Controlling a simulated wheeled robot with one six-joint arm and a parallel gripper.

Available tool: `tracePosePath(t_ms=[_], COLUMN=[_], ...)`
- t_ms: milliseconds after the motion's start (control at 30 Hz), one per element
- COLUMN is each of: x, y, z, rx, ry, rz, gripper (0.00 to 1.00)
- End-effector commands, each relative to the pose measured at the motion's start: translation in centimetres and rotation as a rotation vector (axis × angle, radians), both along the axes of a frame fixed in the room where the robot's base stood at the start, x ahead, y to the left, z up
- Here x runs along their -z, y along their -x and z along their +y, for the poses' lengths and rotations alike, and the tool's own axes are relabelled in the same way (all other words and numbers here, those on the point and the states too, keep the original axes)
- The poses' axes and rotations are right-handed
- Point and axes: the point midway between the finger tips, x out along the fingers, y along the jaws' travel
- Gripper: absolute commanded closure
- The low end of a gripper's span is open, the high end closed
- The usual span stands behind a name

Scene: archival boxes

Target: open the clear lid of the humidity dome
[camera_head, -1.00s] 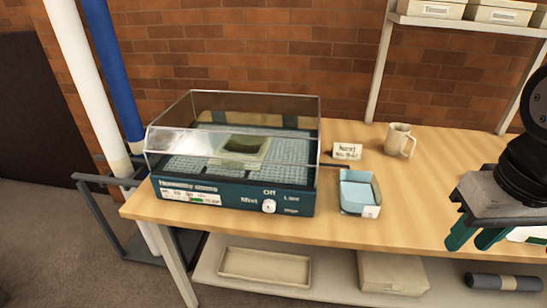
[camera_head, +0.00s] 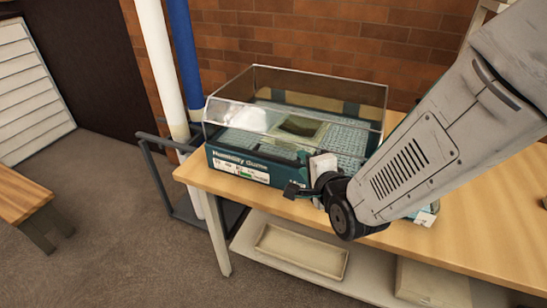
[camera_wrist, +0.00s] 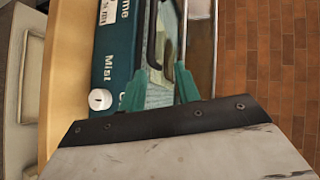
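The humidity dome is a teal base (camera_head: 222,160) with a clear box-shaped lid (camera_head: 345,85) down over it, on the wooden table. A dark tray with a pale rim (camera_head: 300,127) shows through the lid. My gripper (camera_wrist: 160,82) is at the front right of the dome; its two green fingers stand apart with nothing seen between them. In the wrist view the base's lettered front (camera_wrist: 118,45) and white knob (camera_wrist: 100,99) are left of the fingers, and the lid's edge (camera_wrist: 184,35) lies just ahead. In the head view my arm hides the fingertips and the knob. Contact cannot be told.
A shelf below holds a shallow tray (camera_head: 300,250) and a box (camera_head: 432,283). A white pipe (camera_head: 160,70) and blue pipe (camera_head: 184,55) stand left of the dome.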

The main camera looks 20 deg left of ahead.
Motion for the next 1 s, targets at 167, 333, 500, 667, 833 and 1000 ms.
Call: tracePosePath(t_ms=[167,333,500,667,833,1000], x=[1.4,1.6,1.9,2.3,2.5,2.6], y=[2.0,2.4,0.8,-1.3,-2.8,-3.3], z=[3.3,4.4,5.8,7.5,8.7,9.2], rx=[-0.022,-0.029,-0.028,-0.027,-0.027,-0.027], ry=[-0.176,-0.244,-0.248,-0.248,-0.247,-0.246], rz=[-0.006,-0.009,-0.01,-0.011,-0.01,-0.01], gripper=[0.68,0.68,0.68,0.68,0.68,0.68])
